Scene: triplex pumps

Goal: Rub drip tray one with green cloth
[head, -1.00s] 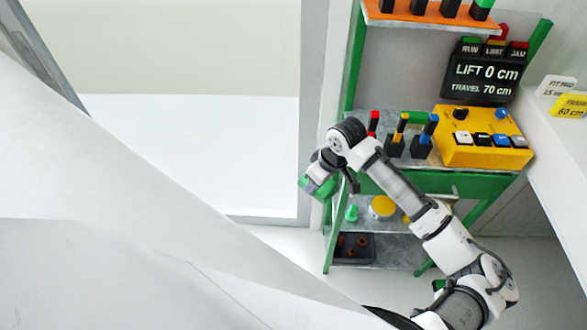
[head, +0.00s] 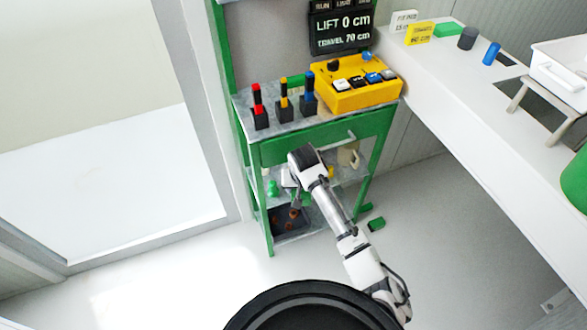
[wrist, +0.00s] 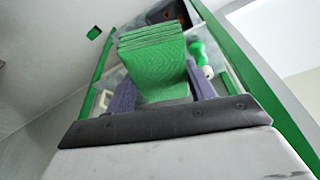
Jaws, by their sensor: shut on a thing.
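My gripper (wrist: 162,85) is shut on the folded green cloth (wrist: 155,55), which stands up in layers between the purple fingers in the wrist view. In the head view my gripper (head: 294,193) is in front of the green cart's lower shelves, and the cloth is mostly hidden or too small to make out. No drip tray is marked as number one. A white tray-like container (head: 562,72) stands on the bench at the right edge; I cannot tell whether it is the drip tray.
The green cart (head: 350,150) carries a yellow button box (head: 350,92) and red, yellow and blue-topped handles. A dark bin (head: 288,222) sits on its low shelf. The white bench (head: 470,100) runs down the right. Floor between cart and bench is mostly clear.

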